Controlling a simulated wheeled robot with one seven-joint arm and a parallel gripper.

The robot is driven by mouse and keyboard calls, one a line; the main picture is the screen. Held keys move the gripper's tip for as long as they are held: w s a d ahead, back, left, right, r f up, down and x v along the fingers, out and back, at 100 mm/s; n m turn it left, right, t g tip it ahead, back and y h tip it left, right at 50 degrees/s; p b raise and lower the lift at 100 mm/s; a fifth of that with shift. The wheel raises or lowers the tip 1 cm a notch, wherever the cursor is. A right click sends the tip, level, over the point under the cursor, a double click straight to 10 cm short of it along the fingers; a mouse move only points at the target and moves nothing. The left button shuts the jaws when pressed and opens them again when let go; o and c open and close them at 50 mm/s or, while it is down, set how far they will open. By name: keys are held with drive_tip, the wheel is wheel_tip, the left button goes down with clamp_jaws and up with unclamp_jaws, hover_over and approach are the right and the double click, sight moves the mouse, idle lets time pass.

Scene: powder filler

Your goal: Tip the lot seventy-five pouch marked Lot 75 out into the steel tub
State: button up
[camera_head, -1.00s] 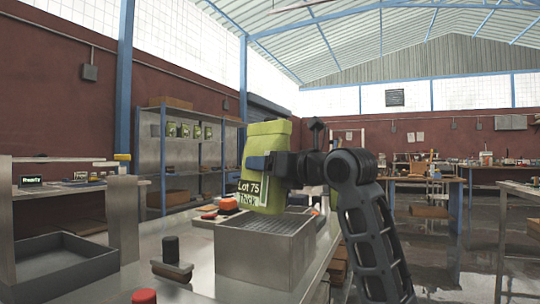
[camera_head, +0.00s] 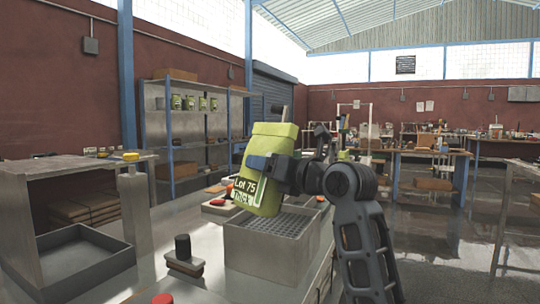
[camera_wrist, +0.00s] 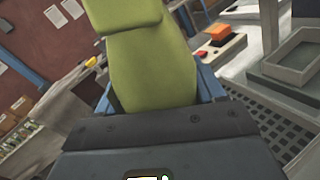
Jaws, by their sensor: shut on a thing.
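The green pouch (camera_head: 268,148), labelled "Lot 75" and "Thick", is in my gripper (camera_head: 262,164). The gripper is shut around its middle. The pouch leans slightly, its top to the right and its labelled lower end to the left. In the wrist view the pouch (camera_wrist: 150,68) fills the upper middle, with its top end folded over. An open-topped steel tub (camera_head: 262,262) with a grid inside stands on the bench. In the head view the pouch's lower end overlaps the tub's back rim. I cannot tell the exact gap. No powder is seen falling.
A dark grey tray (camera_head: 88,264) sits in a steel housing at the left. A black-handled block (camera_head: 184,258) and a red button (camera_head: 163,298) are on the bench near the tub. Shelves (camera_head: 190,105) behind hold more green pouches.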

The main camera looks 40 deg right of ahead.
drive_tip(key=shift+a+r+m+p, duration=0.2)
drive_tip(key=shift+a+m+p, duration=0.2)
drive_tip(key=shift+p, duration=1.45)
drive_tip(key=m+p, duration=0.7)
drive_tip(key=p, duration=0.4)
hover_over(247, 204)
drive_tip(key=f, duration=0.2)
drive_tip(key=shift+d+f, duration=0.25)
drive_tip(key=shift+f, duration=0.1)
drive_tip(key=shift+a+f+m+b, duration=0.25)
drive_tip(key=shift+f+m+b, duration=0.75)
drive_tip(key=shift+f, duration=0.05)
drive_tip(key=shift+a+f+m, duration=0.1)
drive_tip(key=shift+f+m, duration=0.1)
drive_tip(key=shift+m, duration=0.85)
drive_tip(key=shift+a+f+m, duration=0.1)
drive_tip(key=shift+f+m, duration=0.15)
drive_tip(key=shift+m, duration=0.75)
drive_tip(key=shift+a+f+m, duration=0.1)
drive_tip(key=shift+f+m, duration=0.1)
drive_tip(key=shift+m, duration=0.85)
drive_tip(key=shift+f+b, duration=0.1)
drive_tip(key=shift+b, duration=0.2)
